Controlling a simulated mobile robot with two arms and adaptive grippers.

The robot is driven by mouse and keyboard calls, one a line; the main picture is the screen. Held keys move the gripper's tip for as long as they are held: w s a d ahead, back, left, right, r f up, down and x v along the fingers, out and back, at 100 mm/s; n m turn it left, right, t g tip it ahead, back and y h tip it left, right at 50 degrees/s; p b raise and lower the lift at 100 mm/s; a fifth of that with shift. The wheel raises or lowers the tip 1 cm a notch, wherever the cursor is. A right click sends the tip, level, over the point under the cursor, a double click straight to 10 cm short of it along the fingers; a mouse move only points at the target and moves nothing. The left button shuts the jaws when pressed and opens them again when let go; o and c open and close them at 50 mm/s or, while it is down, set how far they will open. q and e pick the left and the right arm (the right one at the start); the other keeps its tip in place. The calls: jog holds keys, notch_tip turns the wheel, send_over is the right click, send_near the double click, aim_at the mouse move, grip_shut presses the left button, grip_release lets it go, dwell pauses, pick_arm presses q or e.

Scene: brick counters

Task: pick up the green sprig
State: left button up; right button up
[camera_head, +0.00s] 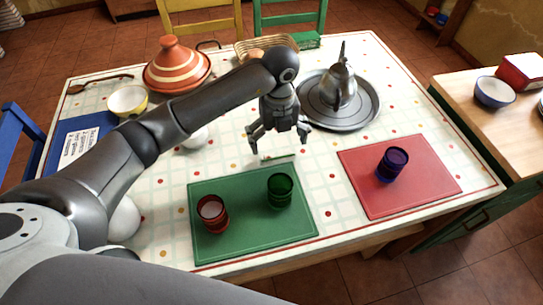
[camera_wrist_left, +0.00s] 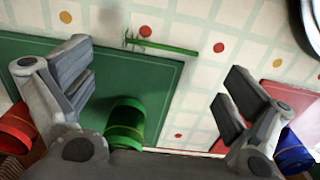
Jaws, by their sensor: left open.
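The green sprig (camera_head: 282,157) lies on the patterned tablecloth just beyond the far edge of the green mat (camera_head: 236,245). In the left wrist view the sprig (camera_wrist_left: 163,46) is a thin green stem with small dark leaves at its left end. My left gripper (camera_head: 278,143) is open and points down above the sprig, with nothing between its fingers. In the left wrist view the sprig shows beyond the gap between the open fingers (camera_wrist_left: 156,82), apart from them. My right gripper is not in view.
A green cup (camera_head: 280,192) and a red cup (camera_head: 213,214) stand on the green mat. A blue cup (camera_head: 391,165) stands on the red mat (camera_head: 365,205). A metal teapot (camera_head: 338,88) on a round tray (camera_head: 369,112) and a striped tagine (camera_head: 177,70) stand farther back.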

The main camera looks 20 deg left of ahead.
aim_at(279, 157)
pick_arm(q)
jog(key=shift+f, duration=0.35)
notch_tip(279, 157, down, 4)
jog(key=shift+w+d+f+p, duration=0.1)
jog(key=shift+d+f+p, duration=0.1)
jog(key=shift+p, duration=0.25)
jog(key=shift+a+f, duration=0.1)
jog(key=shift+f, duration=0.2)
jog(key=shift+c, duration=1.5)
jog(key=c, duration=1.5)
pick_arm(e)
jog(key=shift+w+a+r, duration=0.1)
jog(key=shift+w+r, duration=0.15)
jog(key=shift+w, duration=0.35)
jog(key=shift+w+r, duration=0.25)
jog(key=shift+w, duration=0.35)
